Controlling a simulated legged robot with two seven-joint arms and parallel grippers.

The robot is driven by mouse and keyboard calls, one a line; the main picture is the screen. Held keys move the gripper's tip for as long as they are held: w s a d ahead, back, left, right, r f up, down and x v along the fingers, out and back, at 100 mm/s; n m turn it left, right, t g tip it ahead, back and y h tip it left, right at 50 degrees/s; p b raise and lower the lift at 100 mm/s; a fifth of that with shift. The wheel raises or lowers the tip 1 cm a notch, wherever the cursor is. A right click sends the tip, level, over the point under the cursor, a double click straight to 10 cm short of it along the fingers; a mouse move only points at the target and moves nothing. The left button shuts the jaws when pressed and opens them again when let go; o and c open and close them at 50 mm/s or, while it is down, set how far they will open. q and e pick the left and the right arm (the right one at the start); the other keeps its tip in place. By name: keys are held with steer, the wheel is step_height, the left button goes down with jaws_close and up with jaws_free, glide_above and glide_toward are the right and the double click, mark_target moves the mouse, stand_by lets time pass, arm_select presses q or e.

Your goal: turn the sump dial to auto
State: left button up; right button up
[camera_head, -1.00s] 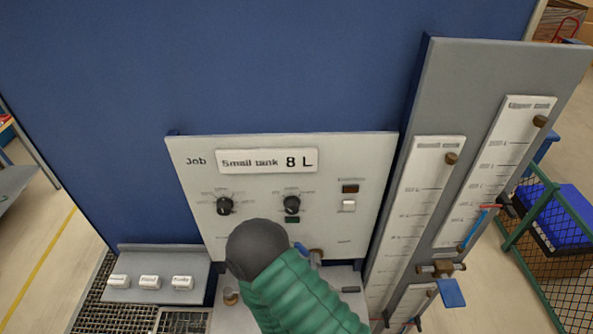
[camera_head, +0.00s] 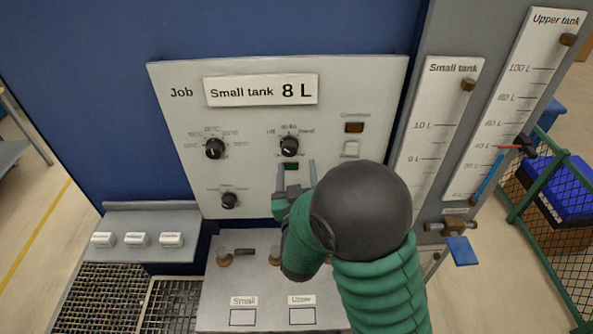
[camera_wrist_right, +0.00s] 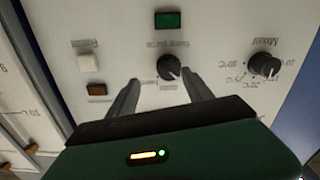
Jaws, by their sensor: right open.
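The sump dial (camera_head: 289,147) is a black round knob on the pale panel, with "off", "auto" and "hand" marked around it. In the right wrist view the same dial (camera_wrist_right: 170,67) appears upside down, its light pointer mark slanting to the picture's lower right, toward the "off" side. My right gripper (camera_head: 297,176) is open in front of the panel, just below the dial. In the right wrist view its two fingers (camera_wrist_right: 161,80) stand apart, one on each side of the dial in the picture; I see no contact. My left gripper is not in view.
Another black knob (camera_head: 215,148) sits left of the dial, with a smaller knob (camera_head: 228,200) below. Tank gauges (camera_head: 436,130) stand further right.

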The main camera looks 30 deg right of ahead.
mark_target(290, 152)
steer(key=shift+w+d+r+p, duration=0.1)
steer(key=shift+w+r+p, duration=0.3)
steer(key=shift+w+p, duration=0.4)
steer(key=w, duration=0.1)
steer(key=w+p, duration=0.1)
steer(key=w, duration=0.2)
steer(key=shift+a, duration=0.25)
steer(key=shift+w, duration=0.15)
steer(key=shift+d+f, duration=0.25)
steer(key=shift+d, duration=0.85)
steer(key=shift+c, duration=0.5)
steer(key=shift+d, duration=0.25)
steer(key=shift+c, duration=1.2)
steer(key=shift+d+f, duration=0.1)
steer(key=shift+c, duration=1.2)
steer(key=shift+w+a, duration=0.1)
steer(key=shift+a, duration=0.6)
jaws_close()
steer(key=shift+d, duration=0.3)
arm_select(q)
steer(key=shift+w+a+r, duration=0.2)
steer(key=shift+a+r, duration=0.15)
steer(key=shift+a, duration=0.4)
